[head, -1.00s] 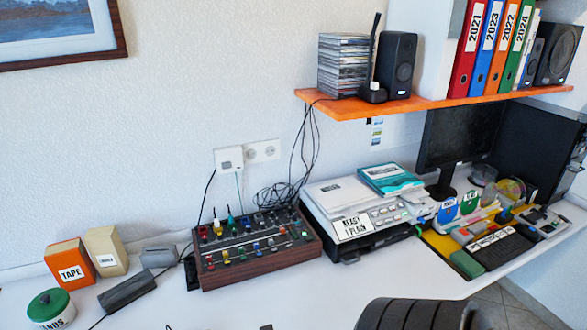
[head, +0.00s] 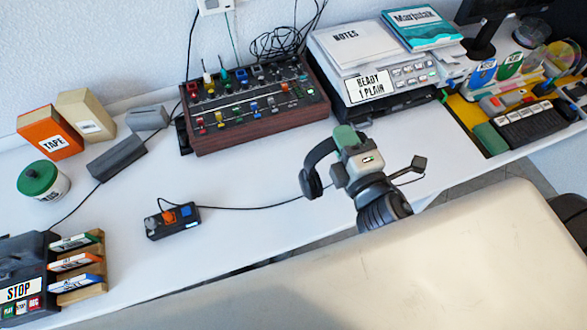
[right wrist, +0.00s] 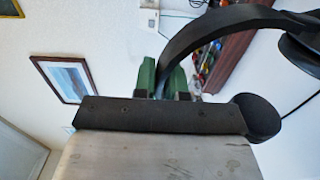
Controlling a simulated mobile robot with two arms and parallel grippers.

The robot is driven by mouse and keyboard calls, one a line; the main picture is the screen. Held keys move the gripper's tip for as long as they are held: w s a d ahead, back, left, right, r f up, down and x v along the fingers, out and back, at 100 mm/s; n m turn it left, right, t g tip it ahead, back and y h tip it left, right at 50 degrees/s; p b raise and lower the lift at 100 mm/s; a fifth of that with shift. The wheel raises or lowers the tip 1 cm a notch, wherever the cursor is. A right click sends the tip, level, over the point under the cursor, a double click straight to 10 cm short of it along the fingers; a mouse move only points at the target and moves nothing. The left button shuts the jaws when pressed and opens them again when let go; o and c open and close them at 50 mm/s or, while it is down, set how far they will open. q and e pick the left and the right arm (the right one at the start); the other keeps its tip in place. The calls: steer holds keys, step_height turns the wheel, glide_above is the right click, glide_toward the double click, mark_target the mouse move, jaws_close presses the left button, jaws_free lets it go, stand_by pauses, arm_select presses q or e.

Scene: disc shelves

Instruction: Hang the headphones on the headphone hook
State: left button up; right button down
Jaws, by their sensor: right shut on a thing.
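The black headphones (head: 314,168) are held in the air above the front edge of the white desk in the head view. Their curved band (right wrist: 212,32) arches across the top of the right wrist view, with one ear cup beside the gripper at right. My right gripper (head: 346,138), with green fingers, is shut on the band. Its green fingers (right wrist: 171,80) also show in the right wrist view, one on each side of the band. My left gripper is not in view. I cannot make out a headphone hook in the current views.
A mixer (head: 250,115) and a printer (head: 390,87) stand at the back of the desk (head: 255,235). A TAPE box (head: 50,133) and a green-lidded tin (head: 42,182) stand at left. The desk front centre is clear.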

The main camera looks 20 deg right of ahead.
steer(key=shift+w+d+f+b, duration=0.3)
steer(key=shift+w+f, duration=0.05)
steer(key=w+a+f+b, duration=0.2)
steer(key=w+a+f, duration=0.5)
steer(key=f, duration=0.3)
steer(key=shift+a+f+b, duration=0.2)
steer(key=shift+a+b, duration=0.1)
steer(key=shift+a, duration=0.25)
steer(key=c, duration=1.2)
jaws_free()
steer(key=shift+w, duration=0.1)
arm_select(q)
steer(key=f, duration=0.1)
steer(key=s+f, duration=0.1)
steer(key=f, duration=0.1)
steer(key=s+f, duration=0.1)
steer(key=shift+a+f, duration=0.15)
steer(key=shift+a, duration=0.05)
